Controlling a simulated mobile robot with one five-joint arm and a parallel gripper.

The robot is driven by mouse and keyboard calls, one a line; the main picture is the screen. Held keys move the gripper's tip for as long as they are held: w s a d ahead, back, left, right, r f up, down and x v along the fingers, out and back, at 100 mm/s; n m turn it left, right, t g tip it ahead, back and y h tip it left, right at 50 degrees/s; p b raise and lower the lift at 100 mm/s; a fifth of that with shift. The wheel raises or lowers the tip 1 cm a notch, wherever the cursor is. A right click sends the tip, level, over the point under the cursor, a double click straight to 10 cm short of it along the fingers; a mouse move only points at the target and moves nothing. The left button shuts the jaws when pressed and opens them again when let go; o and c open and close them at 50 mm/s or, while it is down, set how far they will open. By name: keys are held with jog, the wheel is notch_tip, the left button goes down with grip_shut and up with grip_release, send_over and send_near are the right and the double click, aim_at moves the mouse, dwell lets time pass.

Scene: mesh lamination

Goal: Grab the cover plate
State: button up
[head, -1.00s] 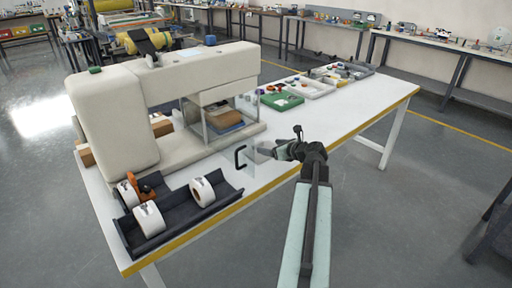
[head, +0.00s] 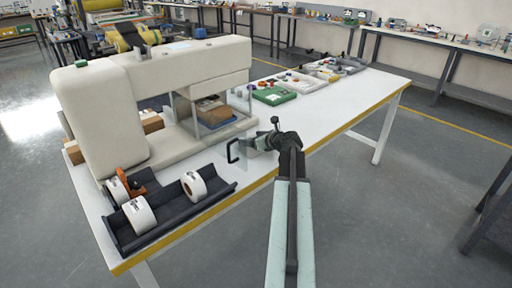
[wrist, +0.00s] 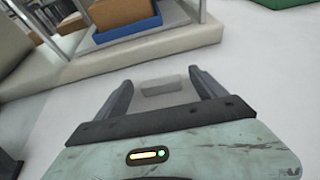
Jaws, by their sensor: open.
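The cover plate (head: 241,157) appears as a clear, see-through panel with a black handle (head: 232,151) on its left side, by the table's front edge in the head view. My gripper (head: 254,143) is just right of the panel, its fingers pointing left toward it. In the wrist view my gripper (wrist: 162,90) is open, its two dark fingers spread apart. A pale translucent panel with a small grey block (wrist: 161,86) shows between them. I cannot tell whether the fingers touch the panel.
A large beige press (head: 150,95) stands behind, with a clear guarded bay (head: 213,112). A black tray (head: 168,212) with white rolls is at front left. A green tray (head: 273,96) and other bins sit further along the table. White tabletop (head: 330,110) is clear on the right.

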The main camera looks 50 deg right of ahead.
jog(key=c, duration=1.7)
jog(key=shift+r, duration=0.15)
jog(key=shift+r+p, duration=0.25)
jog(key=shift+p, duration=0.1)
notch_tip(320, 180, up, 3)
jog(key=p, duration=0.3)
jog(key=s+a, duration=0.1)
jog(key=s, duration=0.4)
jog(key=s+a+r+p, duration=0.1)
jog(key=s, duration=0.4)
jog(key=s+a, duration=0.1)
jog(key=s, duration=0.4)
jog(key=shift+s+r, duration=0.15)
jog(key=shift+s, duration=0.25)
